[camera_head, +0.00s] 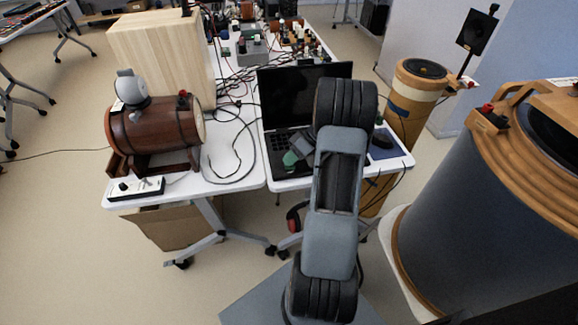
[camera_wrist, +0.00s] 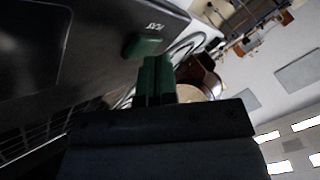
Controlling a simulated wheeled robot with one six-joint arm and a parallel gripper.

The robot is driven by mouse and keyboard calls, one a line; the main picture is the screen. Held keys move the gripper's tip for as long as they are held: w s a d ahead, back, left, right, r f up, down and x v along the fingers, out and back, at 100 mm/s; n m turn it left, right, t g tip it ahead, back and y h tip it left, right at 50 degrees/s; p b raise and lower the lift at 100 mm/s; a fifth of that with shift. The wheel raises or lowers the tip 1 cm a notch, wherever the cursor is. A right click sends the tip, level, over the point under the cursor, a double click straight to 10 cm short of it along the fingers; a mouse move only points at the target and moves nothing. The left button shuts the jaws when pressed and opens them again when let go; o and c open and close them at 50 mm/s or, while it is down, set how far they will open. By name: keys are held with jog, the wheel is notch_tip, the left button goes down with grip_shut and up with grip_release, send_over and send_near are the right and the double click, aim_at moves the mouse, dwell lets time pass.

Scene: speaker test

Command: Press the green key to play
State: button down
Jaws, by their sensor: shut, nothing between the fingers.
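The green key (camera_wrist: 143,45) is a small dark green block on the dark laptop surface, near a small white label, in the wrist view. My gripper (camera_wrist: 156,62) has two green fingers side by side with no visible gap, and it is empty. Its fingertips appear just below and right of the key; I cannot tell whether they touch it. In the head view the laptop (camera_head: 300,92) stands open on the white table. A green patch (camera_head: 290,159) shows at its front; I cannot tell whether it is the key or my fingers. My arm hides the laptop's right part.
A wooden barrel speaker (camera_head: 155,132) and a power strip (camera_head: 136,188) are on the left table. A tall wooden cylinder (camera_head: 408,98) stands behind the laptop's right side. A large grey cylinder (camera_head: 470,220) is close on the right. Loose cables lie left of the laptop.

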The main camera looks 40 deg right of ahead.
dwell(0.4)
jog(key=shift+r, duration=0.7)
notch_tip(320, 180, up, 6)
jog(key=p, duration=0.3)
dwell(0.7)
